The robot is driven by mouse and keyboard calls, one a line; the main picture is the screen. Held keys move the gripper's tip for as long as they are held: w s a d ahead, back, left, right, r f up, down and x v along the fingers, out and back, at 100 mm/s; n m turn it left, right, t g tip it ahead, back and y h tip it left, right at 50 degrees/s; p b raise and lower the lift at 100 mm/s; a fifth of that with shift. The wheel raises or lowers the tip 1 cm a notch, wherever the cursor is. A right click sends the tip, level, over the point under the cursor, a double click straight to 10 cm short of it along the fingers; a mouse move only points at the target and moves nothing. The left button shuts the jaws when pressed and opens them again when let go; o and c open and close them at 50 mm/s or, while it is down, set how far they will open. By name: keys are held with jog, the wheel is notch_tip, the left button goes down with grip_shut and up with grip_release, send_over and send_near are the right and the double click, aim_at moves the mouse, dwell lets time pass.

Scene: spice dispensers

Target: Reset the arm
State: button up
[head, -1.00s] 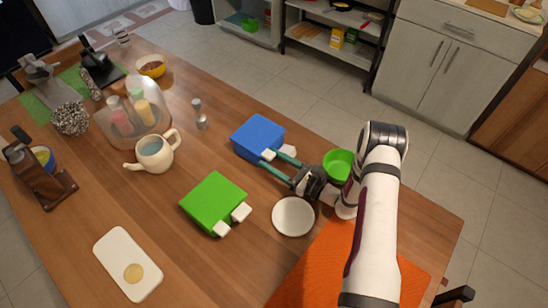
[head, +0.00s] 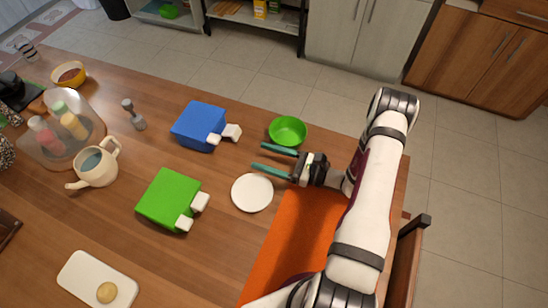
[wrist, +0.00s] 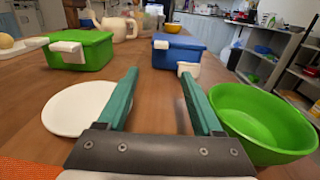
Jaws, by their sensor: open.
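My gripper (head: 272,160) is open and empty, with its two teal fingers pointing left above the wooden table. It lies between the white plate (head: 252,193) and the green bowl (head: 288,131), apart from the blue dispenser (head: 199,127). In the wrist view the fingers of my gripper (wrist: 158,98) are spread wide, with bare table between them. The blue dispenser (wrist: 180,55) stands ahead, and the green dispenser (wrist: 80,49) stands ahead to the left. The green dispenser also shows in the head view (head: 168,196).
An orange mat (head: 295,235) lies below my arm. A teapot (head: 96,164), a clear tray of bottles (head: 62,128), a small shaker (head: 133,114) and a white board (head: 97,280) stand farther left. The table between the two dispensers is clear.

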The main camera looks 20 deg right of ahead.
jog(key=shift+v, duration=1.15)
jog(key=shift+a+r, duration=0.1)
jog(key=s+a+r+n+g, duration=0.4)
jog(key=a+r+n+g, duration=0.2)
jog(key=r, duration=0.1)
jog(key=s+a+r+n+g, duration=0.3)
jog(key=a+r+n+g, duration=0.3)
jog(key=r, duration=0.1)
jog(key=s+d+r+n+h, duration=0.1)
jog(key=s+n+h, duration=0.3)
jog(key=s, duration=0.4)
jog(key=s+r+n+h, duration=0.4)
jog(key=s+n+h, duration=0.1)
jog(key=s+h, duration=0.2)
jog(key=shift+s+d, duration=0.4)
jog(key=shift+s, duration=0.1)
